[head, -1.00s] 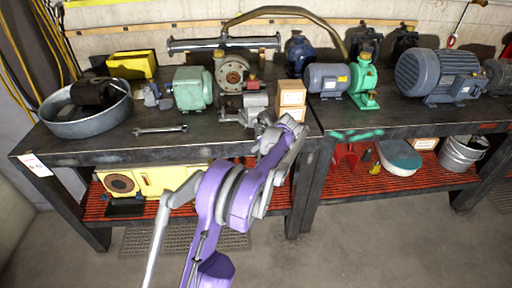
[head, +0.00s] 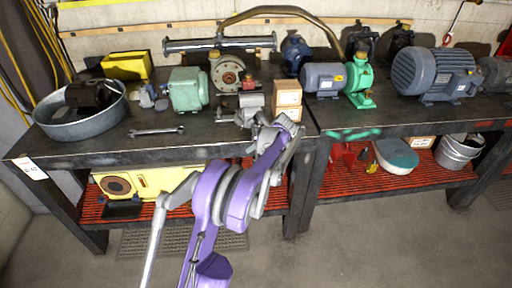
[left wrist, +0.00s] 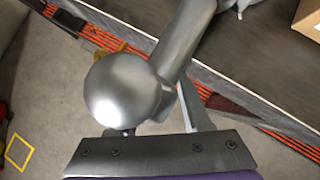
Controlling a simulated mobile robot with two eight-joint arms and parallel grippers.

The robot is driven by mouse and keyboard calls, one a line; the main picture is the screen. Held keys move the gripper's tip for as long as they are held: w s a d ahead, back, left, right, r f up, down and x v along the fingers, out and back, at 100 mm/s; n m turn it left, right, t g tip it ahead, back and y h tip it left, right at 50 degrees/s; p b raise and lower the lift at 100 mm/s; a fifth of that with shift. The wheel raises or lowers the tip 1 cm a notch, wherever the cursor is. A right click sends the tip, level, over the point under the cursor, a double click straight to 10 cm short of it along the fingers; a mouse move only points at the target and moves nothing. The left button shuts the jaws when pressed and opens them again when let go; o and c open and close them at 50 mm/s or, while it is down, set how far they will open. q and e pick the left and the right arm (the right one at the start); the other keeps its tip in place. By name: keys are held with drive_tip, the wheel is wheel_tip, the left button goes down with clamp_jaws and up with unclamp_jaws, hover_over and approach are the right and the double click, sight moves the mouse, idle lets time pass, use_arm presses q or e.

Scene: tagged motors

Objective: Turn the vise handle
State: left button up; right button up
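A grey metal vise (head: 243,108) sits at the front edge of the left bench in the head view. The purple and grey arm reaches up to it, and its gripper (head: 266,124) is at the vise's front, small and overlapping it. In the left wrist view a grey bar with a large round ball end (left wrist: 128,85), which looks like the vise handle, is very close to the camera. A grey finger of my left gripper (left wrist: 198,110) shows just right of the ball. The ball hides most of the fingers, so their grip is unclear. My right gripper is not in view.
Small cardboard boxes (head: 288,98) stand right beside the vise. A wrench (head: 157,132) lies on the bench to the left, with a green motor (head: 188,88) behind it. A round metal pan (head: 55,129) is at the far left. The bench front between pan and vise is mostly clear.

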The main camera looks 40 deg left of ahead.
use_arm(q)
drive_tip(key=v, duration=1)
drive_tip(key=shift+d+r, duration=0.2)
drive_tip(key=shift+r, duration=0.15)
